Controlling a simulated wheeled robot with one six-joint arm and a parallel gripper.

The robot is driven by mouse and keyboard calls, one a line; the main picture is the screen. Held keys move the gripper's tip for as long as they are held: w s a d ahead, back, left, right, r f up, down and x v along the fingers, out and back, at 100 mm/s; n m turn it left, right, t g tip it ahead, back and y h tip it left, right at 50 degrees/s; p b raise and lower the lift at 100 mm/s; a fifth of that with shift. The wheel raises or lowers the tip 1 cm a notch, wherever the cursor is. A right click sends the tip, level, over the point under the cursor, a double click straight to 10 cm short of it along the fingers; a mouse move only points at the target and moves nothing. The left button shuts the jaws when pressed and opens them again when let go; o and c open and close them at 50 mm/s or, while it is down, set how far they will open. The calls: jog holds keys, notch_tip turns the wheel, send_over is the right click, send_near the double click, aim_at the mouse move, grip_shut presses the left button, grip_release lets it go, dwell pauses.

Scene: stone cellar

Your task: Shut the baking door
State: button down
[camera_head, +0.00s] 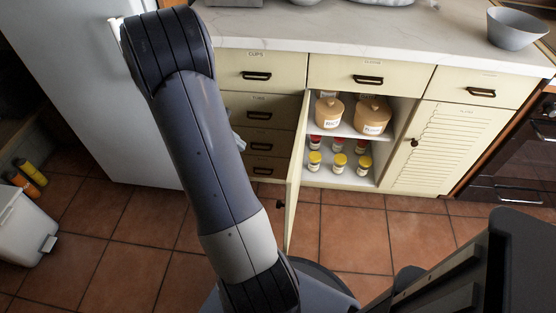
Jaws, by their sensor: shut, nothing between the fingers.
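The cream cupboard door (295,190) stands open below the middle of the counter. It is hinged at the left of the opening and swung out toward me, so I see it nearly edge-on. A small dark knob (279,204) shows on its left face, near the free edge. The open cupboard has shelves with beige lidded jars (372,117) above and several small yellow-lidded jars (340,160) below. My arm rises in front, left of the door. My gripper's fingers are hidden behind the arm; only a small pale part shows beside it.
Drawers (258,76) are left of the opening, and a closed louvred door (430,150) is right of it. A white fridge (70,60) and white bin (22,225) stand left. A dark oven (515,150) is right. Tiled floor (355,235) lies clear before the opening.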

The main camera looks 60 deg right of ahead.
aim_at(291, 181)
jog(key=s+d+f+b, duration=0.2)
jog(key=s+f, duration=0.4)
jog(key=s, duration=0.5)
jog(key=shift+d+f, duration=0.35)
jog(key=shift+d, duration=0.5)
